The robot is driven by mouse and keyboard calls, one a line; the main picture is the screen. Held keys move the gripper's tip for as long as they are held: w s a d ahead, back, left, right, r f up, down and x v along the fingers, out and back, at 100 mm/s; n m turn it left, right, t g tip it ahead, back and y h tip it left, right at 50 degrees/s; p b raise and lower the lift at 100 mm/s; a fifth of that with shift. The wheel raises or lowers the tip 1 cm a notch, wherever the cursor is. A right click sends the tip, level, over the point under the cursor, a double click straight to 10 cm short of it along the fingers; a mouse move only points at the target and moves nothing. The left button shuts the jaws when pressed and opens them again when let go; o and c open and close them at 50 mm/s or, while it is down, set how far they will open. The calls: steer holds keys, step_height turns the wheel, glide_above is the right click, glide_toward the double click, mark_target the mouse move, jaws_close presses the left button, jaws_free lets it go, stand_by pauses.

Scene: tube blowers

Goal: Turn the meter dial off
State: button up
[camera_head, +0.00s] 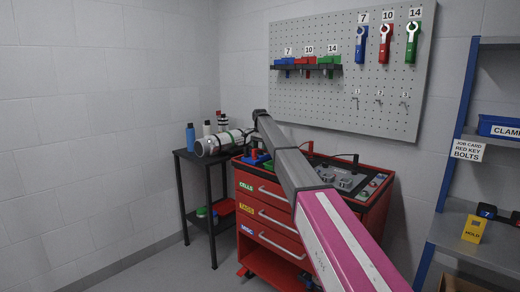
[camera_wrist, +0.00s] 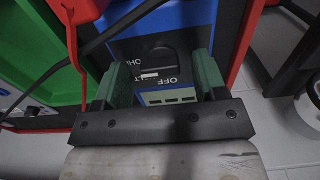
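The meter (camera_wrist: 190,20) shows in the wrist view as a blue and black panel. A black round dial (camera_wrist: 160,57) sits on it, with a short white mark on the rim side nearer my gripper. The word OFF is printed right of that mark and what looks like OHM to its left; I cannot tell exactly which label the mark meets. My gripper (camera_wrist: 160,72) is open, its two green fingers apart on either side of the dial's near edge, with nothing visibly held. In the head view my gripper is not clearly seen.
A red lead and a black cable (camera_wrist: 120,30) pass beside the meter. A green tray (camera_wrist: 40,55) lies to its left. In the head view, the red drawer cart (camera_head: 265,215) stands by a dark side table (camera_head: 193,190). A pegboard (camera_head: 300,105) with wrenches hangs behind.

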steer(key=c, duration=0.8)
steer(key=shift+n, duration=0.4)
steer(key=n, duration=0.3)
steer(key=shift+n, duration=0.4)
steer(key=n, duration=0.9)
steer(key=shift+w, duration=0.1)
steer(key=n, duration=0.4)
steer(key=shift+n, duration=0.3)
